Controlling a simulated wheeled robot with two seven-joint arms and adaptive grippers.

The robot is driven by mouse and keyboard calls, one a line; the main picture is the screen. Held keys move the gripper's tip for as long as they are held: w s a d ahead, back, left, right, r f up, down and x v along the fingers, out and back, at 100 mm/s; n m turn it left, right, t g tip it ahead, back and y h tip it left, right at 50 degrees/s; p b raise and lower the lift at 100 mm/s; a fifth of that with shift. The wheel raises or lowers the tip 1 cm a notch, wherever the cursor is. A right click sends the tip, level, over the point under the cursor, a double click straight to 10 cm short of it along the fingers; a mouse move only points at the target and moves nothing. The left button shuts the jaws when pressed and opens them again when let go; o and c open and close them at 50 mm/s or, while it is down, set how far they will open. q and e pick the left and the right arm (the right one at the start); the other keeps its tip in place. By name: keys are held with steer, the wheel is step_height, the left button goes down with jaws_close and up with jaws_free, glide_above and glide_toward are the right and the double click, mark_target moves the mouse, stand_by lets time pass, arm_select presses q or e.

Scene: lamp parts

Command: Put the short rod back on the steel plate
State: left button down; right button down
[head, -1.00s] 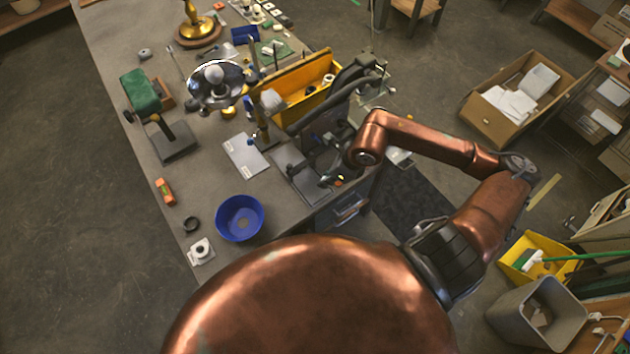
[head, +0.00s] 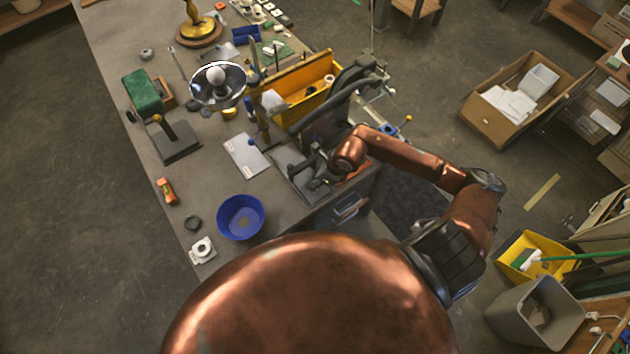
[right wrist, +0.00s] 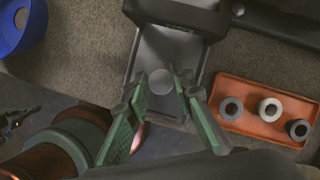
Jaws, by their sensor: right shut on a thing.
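My right gripper (right wrist: 160,84) is shut on the short rod (right wrist: 161,81), which I see nearly end-on as a pale grey disc between the green-padded fingertips in the right wrist view. The steel plate (right wrist: 172,52) is a grey rectangle behind the rod in that view. I cannot tell whether the rod touches it. In the head view my right gripper (head: 320,181) is small and dark, at the near side of the bench, and the rod is not clear there. My left gripper is not in view.
An orange tray (right wrist: 240,122) with three rings lies right of the plate. A dark fixture (right wrist: 180,12) stands at the plate's far edge. A blue bowl (head: 240,217) stands to the left, and a yellow bin (head: 305,88) stands behind. Bare bench (head: 205,190) shows beyond the bowl.

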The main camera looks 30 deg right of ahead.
steer(key=shift+f, duration=0.1)
steer(key=c, duration=1.7)
jaws_free()
steer(key=shift+o, duration=0.2)
steer(key=shift+r, duration=0.2)
steer(key=b+v, duration=0.1)
steer(key=v, duration=1.1)
